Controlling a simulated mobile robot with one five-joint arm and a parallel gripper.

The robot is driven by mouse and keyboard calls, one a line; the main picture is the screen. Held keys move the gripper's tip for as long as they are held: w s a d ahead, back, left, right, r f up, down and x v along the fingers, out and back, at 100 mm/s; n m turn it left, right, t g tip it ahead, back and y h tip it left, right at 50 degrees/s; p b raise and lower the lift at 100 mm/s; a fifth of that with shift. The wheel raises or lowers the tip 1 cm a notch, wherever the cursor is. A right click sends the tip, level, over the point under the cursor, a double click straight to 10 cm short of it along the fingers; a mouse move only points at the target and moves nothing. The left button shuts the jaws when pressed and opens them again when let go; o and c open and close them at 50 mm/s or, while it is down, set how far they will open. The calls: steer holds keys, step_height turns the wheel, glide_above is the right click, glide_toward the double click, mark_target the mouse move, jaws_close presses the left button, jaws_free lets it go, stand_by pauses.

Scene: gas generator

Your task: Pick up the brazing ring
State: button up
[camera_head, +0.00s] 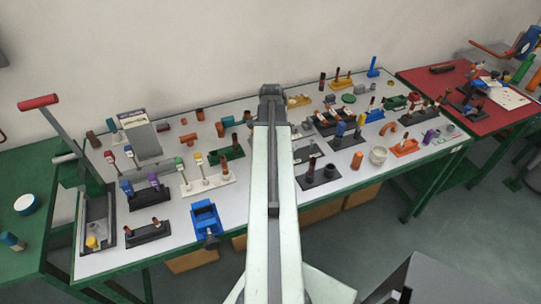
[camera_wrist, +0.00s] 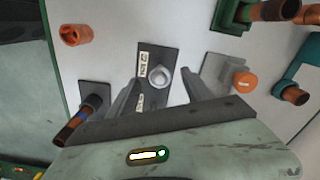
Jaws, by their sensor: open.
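In the wrist view my gripper (camera_wrist: 161,78) is open, its two dark fingers pointing at a dark plate (camera_wrist: 150,56) on the pale tabletop. A silver, round, ring-like part (camera_wrist: 158,77) on this plate shows between the fingertips. It may be the brazing ring, but I cannot tell for sure. White labels (camera_wrist: 143,64) with dark print lie beside it on the plate. Nothing is seen held in the fingers. In the head view my arm runs over the table and the gripper itself is hidden.
In the wrist view an orange fitting (camera_wrist: 75,35) lies upper left, a copper-tipped part (camera_wrist: 77,124) lower left, and an orange-capped part (camera_wrist: 244,80) right. In the head view the white table (camera_head: 265,190) is crowded with fixtures, including a blue vise (camera_head: 206,218) and lever press (camera_head: 62,135).

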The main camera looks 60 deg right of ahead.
steer(key=shift+f, duration=0.25)
stand_by(0.3)
steer(key=c, duration=1)
steer(key=shift+o, duration=0.2)
